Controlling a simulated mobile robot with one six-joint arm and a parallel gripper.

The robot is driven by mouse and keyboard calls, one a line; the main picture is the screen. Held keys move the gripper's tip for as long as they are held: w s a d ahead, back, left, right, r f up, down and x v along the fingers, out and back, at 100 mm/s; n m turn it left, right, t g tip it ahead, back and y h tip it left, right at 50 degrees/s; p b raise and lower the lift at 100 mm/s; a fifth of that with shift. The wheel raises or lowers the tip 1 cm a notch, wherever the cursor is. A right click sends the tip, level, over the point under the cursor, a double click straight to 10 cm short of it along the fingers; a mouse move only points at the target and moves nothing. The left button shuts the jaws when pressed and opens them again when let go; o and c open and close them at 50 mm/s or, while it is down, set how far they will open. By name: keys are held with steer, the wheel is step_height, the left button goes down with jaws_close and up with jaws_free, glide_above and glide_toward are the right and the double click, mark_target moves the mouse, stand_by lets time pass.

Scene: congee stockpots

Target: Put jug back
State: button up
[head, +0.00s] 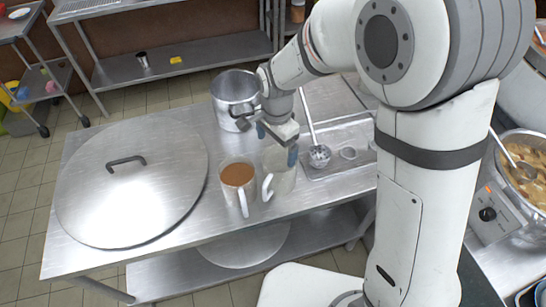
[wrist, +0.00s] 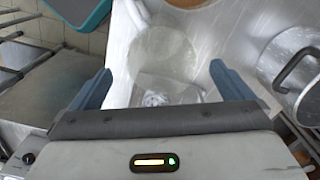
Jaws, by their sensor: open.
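A clear, seemingly empty jug (head: 279,179) with a white handle stands on the steel table, right of a similar jug (head: 238,175) of brown liquid. My gripper (head: 277,143) is at the clear jug's top, its blue fingers spread. In the wrist view the fingers (wrist: 160,69) are wide apart, and the clear jug's faint round outline (wrist: 165,48) shows between and beyond them. I cannot tell whether either finger touches the jug. Which jug the task means is not shown.
A metal pot (head: 233,88) stands close behind my gripper and shows at right in the wrist view (wrist: 296,72). A large round lid (head: 130,205) covers the table's left. A shallow tray (head: 328,170) with a ladle (head: 320,155) lies at right.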

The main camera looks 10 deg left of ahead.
steer(key=s+d+r+n+t, duration=0.1)
steer(key=s+d+r+n, duration=0.1)
steer(key=d+r, duration=0.5)
steer(key=s+d+r+n+t, duration=0.1)
steer(key=d+r, duration=0.4)
steer(key=d, duration=0.5)
steer(key=s+d+r+n+t, duration=0.1)
steer(key=s+d+n, duration=0.3)
steer(key=s+d, duration=0.5)
steer(key=shift+s+d+r, duration=0.4)
steer(key=shift+d+r, duration=0.05)
steer(key=shift+r, duration=0.2)
steer(key=shift+w, duration=0.15)
